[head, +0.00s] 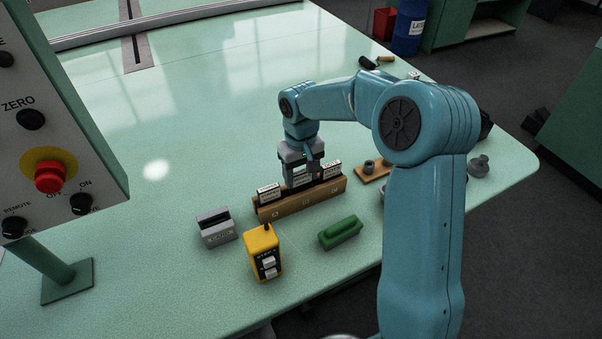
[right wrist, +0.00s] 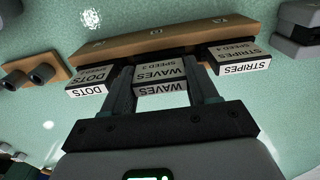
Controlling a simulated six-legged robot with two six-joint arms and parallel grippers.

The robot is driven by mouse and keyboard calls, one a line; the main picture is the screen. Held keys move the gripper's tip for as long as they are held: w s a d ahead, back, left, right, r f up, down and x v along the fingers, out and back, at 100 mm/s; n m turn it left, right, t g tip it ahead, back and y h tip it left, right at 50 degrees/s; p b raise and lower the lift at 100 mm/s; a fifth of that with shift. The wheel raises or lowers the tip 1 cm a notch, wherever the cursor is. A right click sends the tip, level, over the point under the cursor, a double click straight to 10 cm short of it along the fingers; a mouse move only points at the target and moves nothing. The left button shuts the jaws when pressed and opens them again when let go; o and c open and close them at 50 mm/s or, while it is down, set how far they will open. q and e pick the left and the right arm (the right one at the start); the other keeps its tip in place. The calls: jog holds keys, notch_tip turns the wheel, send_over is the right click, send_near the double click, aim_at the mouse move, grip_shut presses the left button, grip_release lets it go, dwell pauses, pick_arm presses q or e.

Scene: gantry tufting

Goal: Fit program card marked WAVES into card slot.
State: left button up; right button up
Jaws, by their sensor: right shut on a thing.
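The WAVES card (right wrist: 160,72) is white-labelled and sits between the fingers of my right gripper (right wrist: 163,82), which is shut on it. In the head view my right gripper (head: 301,172) points down over the middle of the wooden card rack (head: 302,202). The WAVES card is in line with the other cards; whether it is lifted at all I cannot tell. The card slot is a grey block (head: 216,234) with a dark slit on top, left of the rack; a grey block (right wrist: 299,30) also shows in the right wrist view. My left gripper is out of view.
The STRIPES card (right wrist: 240,56) and DOTS card (right wrist: 90,78) stand in the rack either side of WAVES. A control panel (head: 60,130) rises at left. The table between rack and slot is clear.

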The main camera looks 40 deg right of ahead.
jog(key=shift+r+p, duration=1)
jog(key=shift+r, duration=0.4)
jog(key=shift+s+f, duration=0.1)
